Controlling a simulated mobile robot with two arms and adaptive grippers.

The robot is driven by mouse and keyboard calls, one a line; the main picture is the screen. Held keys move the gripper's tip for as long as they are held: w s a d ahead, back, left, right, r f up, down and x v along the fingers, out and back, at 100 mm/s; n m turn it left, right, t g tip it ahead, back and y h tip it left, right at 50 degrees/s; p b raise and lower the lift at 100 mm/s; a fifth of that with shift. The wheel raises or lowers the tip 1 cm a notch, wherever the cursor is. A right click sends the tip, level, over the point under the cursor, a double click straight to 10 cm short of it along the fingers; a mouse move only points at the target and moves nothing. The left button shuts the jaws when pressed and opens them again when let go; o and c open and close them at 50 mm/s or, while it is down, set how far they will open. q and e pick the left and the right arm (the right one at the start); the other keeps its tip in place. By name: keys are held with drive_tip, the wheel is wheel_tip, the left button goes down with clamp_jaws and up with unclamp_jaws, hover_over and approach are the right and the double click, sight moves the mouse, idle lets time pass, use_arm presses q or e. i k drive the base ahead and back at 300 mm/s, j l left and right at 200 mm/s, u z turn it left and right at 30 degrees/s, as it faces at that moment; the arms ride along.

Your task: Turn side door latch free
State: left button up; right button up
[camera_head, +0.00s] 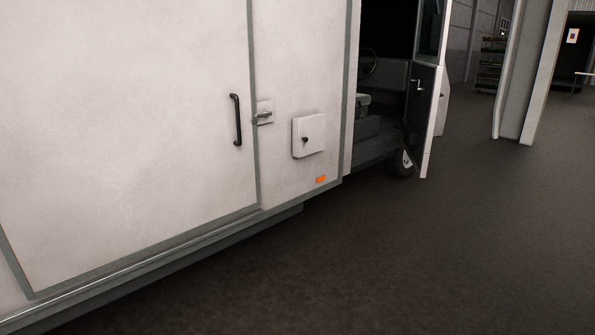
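The side door (130,140) is a large white panel in a grey frame on the side of a white van body, and it looks shut. A black vertical bar handle (236,120) sits near its right edge. The latch (264,116) is a small metal lever on a light plate, just right of the door's frame. The lever lies about level, pointing toward the door edge. It is too small to tell how it engages. Neither of my grippers is in view.
A white box with a dark knob (308,135) sticks out right of the latch. An orange marker light (321,179) is below it. The cab door (424,105) stands open to the right. A grey post (525,75) stands farther back. The dark floor (400,260) in front is clear.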

sight(262, 114)
drive_tip(key=i+l+u, duration=0.2)
drive_tip(key=i+l, duration=0.2)
drive_tip(key=i, duration=0.3)
drive_tip(key=i+l+u, duration=0.25)
drive_tip(key=i+l, duration=0.25)
drive_tip(key=i, duration=0.15)
